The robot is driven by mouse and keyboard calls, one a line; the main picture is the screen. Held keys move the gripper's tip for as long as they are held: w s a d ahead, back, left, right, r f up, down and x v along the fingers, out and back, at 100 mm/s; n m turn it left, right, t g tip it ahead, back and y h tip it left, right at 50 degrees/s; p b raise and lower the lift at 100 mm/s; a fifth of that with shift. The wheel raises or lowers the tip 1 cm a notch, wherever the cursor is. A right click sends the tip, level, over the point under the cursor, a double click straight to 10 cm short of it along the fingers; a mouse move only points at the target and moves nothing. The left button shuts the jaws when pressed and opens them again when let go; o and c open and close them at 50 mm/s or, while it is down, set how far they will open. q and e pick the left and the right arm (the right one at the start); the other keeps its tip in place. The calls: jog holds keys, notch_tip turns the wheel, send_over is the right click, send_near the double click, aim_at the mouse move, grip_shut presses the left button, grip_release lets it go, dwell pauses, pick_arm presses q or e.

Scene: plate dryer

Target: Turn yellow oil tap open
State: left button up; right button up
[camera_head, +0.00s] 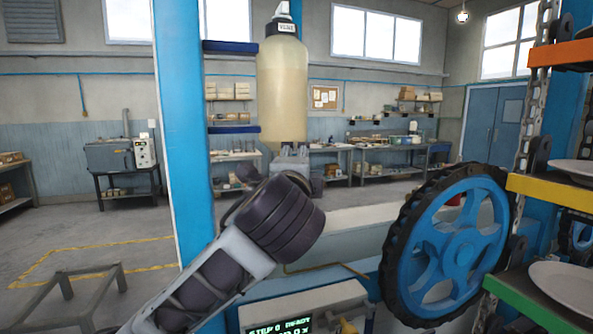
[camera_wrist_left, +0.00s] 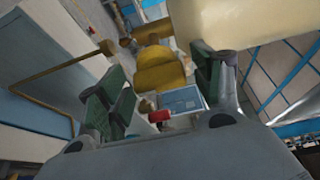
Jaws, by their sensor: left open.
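In the left wrist view, a yellow, rounded part that looks like the oil tap (camera_wrist_left: 160,72) lies beyond and between the fingers of my left gripper (camera_wrist_left: 157,78). The fingers have green pads and stand wide apart. I see no grip on the yellow part; the exact gap to it is hard to judge. In the head view a large bottle of pale yellow oil (camera_head: 283,95) hangs upside down, with a grey fitting (camera_head: 290,158) below it. My left forearm and wrist cover the area below the fitting, and the tap is hidden there. My right gripper is not in view.
A blue wheel with a black toothed rim (camera_head: 445,245) is at the right, beside shelves with plates (camera_head: 565,288). A small display (camera_head: 280,326) sits low in front. A brownish pipe (camera_wrist_left: 62,65) shows in the wrist view.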

pick_arm(q)
jog(key=s, duration=1.1)
jog(key=shift+s+a, duration=0.35)
jog(key=shift+a, duration=0.1)
